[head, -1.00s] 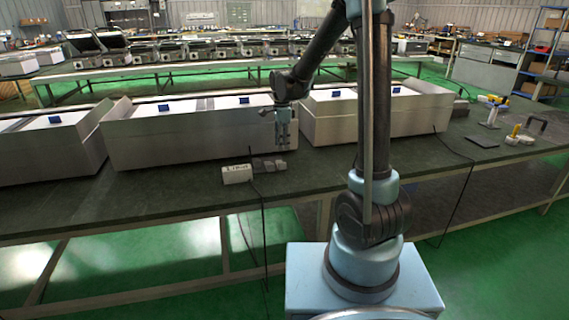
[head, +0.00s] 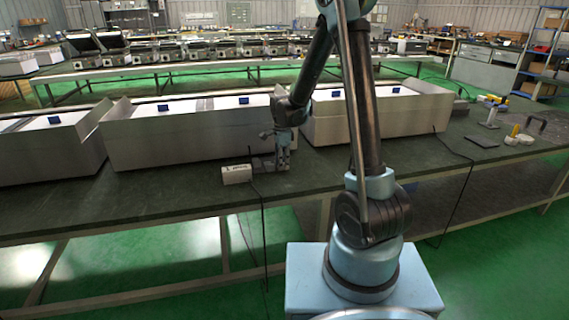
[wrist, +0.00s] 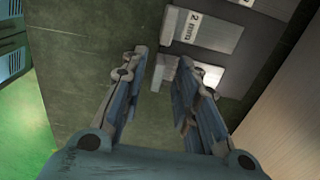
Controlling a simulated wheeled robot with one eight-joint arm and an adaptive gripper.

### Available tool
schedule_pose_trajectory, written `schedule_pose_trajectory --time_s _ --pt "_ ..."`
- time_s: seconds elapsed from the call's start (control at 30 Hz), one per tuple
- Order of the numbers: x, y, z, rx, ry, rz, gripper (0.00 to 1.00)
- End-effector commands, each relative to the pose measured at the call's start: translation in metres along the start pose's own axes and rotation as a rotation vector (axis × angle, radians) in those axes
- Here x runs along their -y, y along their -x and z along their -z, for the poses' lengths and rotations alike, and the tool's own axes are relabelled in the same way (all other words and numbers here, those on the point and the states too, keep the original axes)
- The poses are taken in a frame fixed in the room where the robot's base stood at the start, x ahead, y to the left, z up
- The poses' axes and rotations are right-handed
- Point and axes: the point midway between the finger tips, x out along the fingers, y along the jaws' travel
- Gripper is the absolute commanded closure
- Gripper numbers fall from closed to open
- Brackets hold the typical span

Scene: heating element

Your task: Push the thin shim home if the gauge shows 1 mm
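My gripper (head: 283,160) points down at the dark plates beside the gauge box, close above the bench. In the wrist view my gripper (wrist: 164,58) is open, with a gap between its fingertips. A grey shim labelled "2 mm" (wrist: 205,30) lies just beyond the fingers. A second grey shim (wrist: 200,76) lies nearer, its end tab between the fingertips; the right finger covers part of it and its label cannot be read. I cannot tell whether the fingers touch it. The white gauge box (head: 237,174) stands left of the gripper; its writing is too small to read.
A long metal casing (head: 190,140) stands just behind the gripper, and another casing (head: 400,115) stands to its right. The dark bench top (head: 150,190) is clear in front. A black cable (head: 262,215) hangs over the bench edge near the gauge box.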

Motion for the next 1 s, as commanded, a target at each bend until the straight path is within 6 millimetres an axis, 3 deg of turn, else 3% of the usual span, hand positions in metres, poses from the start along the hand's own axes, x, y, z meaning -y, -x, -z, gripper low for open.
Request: schedule_pose_trajectory --time_s 0.07,0.2,0.47,0.8,1.0 --pt "0.0 0.0 0.0 0.0 0.0 0.0 0.72" --pt "0.0 0.0 0.0 0.0 0.0 0.0 1.0" --pt "0.002 0.0 0.0 0.0 0.0 0.0 1.0" --pt "0.041 0.001 -0.001 0.0 0.0 0.0 1.0" --pt "0.043 0.001 -0.001 0.001 0.001 0.001 1.0"
